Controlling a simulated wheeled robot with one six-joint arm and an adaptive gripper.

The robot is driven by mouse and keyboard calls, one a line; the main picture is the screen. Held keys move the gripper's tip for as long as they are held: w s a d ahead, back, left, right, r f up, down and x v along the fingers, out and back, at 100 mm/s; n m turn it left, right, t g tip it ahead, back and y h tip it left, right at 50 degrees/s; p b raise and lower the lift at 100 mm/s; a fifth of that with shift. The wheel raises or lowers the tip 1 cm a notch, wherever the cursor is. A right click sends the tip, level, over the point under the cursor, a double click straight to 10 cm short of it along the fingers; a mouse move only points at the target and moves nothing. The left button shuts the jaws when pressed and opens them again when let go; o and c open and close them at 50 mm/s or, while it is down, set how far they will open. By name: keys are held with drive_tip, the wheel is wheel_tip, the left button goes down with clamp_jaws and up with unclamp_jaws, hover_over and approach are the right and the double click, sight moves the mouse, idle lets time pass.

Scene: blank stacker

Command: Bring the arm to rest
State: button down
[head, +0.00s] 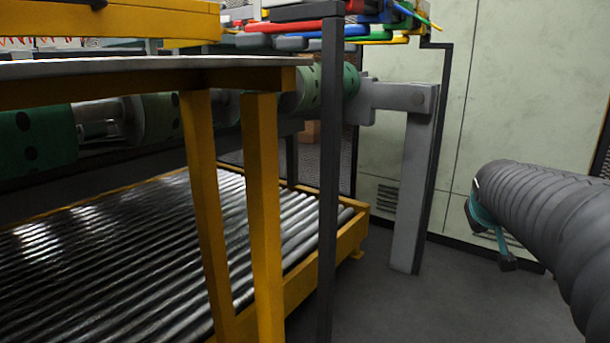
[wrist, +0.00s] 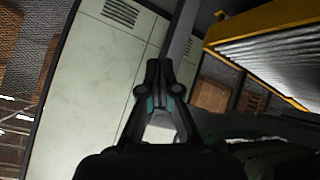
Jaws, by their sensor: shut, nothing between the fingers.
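My gripper (wrist: 159,70) is in the middle of the wrist view, its dark fingers together with nothing between them. In the head view my arm, in a grey ribbed sleeve, reaches in from the right edge. Teal and dark parts show past its far end, low in front of the pale wall, and the sleeve hides much of them. My gripper appears apart from the wall and the machine.
A roller conveyor (head: 300,238) with a yellow frame fills the left. Yellow posts (head: 264,215) and a dark upright post (head: 329,170) stand before it. A grey post (head: 413,190) stands near the pale wall (head: 500,85). Grey floor (head: 450,290) is clear at the right.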

drive_tip(key=s+a+f+m+g+y+p, duration=0.15)
drive_tip(key=s+a+f, duration=0.25)
drive_tip(key=s+a, duration=0.5)
drive_tip(key=s+a+f+g+y+p, duration=0.2)
drive_tip(key=s+a+f+g, duration=0.3)
drive_tip(key=s, duration=0.6)
drive_tip(key=s+a+r+n+t+y+p, duration=0.1)
drive_tip(key=s+a+r+n+t+p, duration=0.1)
drive_tip(key=s+a+r+t, duration=0.1)
drive_tip(key=shift+s+a+r+p, duration=0.45)
drive_tip(key=shift+s+a, duration=0.65)
drive_tip(key=shift+a, duration=0.45)
